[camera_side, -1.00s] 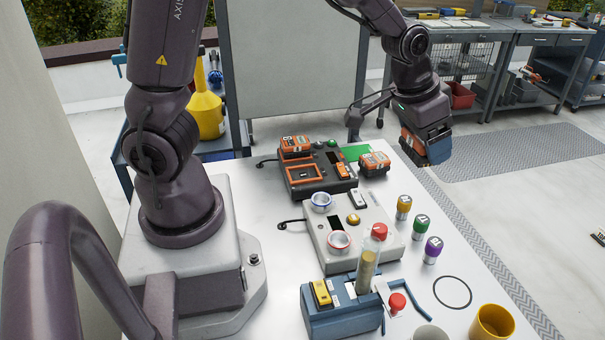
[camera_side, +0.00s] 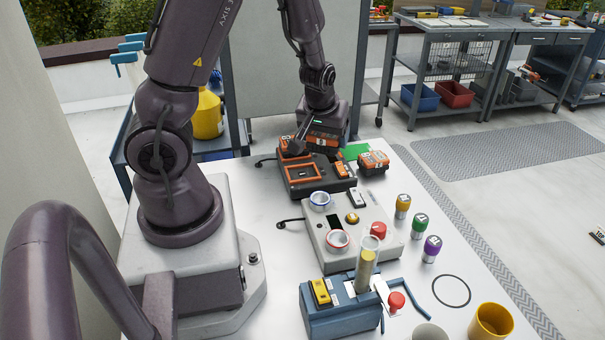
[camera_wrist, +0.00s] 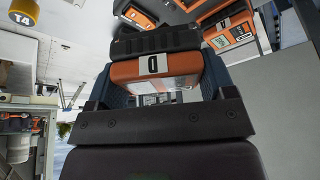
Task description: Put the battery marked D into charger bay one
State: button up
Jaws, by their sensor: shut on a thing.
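My gripper (camera_side: 321,128) is shut on an orange-and-black battery (camera_wrist: 180,66) with a white label marked D, seen close up in the wrist view. In the side view it holds the battery (camera_side: 323,141) above the back end of the dark charger (camera_side: 312,188). The charger has an empty orange-framed bay (camera_side: 303,172) at its front left. Another orange battery (camera_side: 287,146) sits at the charger's back left, partly hidden by my arm. The charger also shows at the top of the wrist view (camera_wrist: 180,14). I cannot read which bay is one.
A further orange battery (camera_side: 373,161) stands right of the charger, near a green mat (camera_side: 355,151). A grey device (camera_side: 345,240) with two rings and a red knob is in front. Small coloured-top cylinders (camera_side: 420,224) stand to the right. A blue rack (camera_side: 340,310) holds a tall tube.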

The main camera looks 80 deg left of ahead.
jog(key=s+a+n+g+y, duration=0.1)
jog(key=s+a+n+g, duration=0.1)
jog(key=s+a+n, duration=0.25)
jog(key=f, duration=0.3)
jog(key=f+n, duration=0.1)
jog(key=f, duration=0.2)
jog(key=f+n, duration=0.1)
jog(key=f, duration=0.2)
jog(key=shift+w+d+n+g, duration=0.25)
jog(key=shift+d+g, duration=0.05)
jog(key=o, duration=1.1)
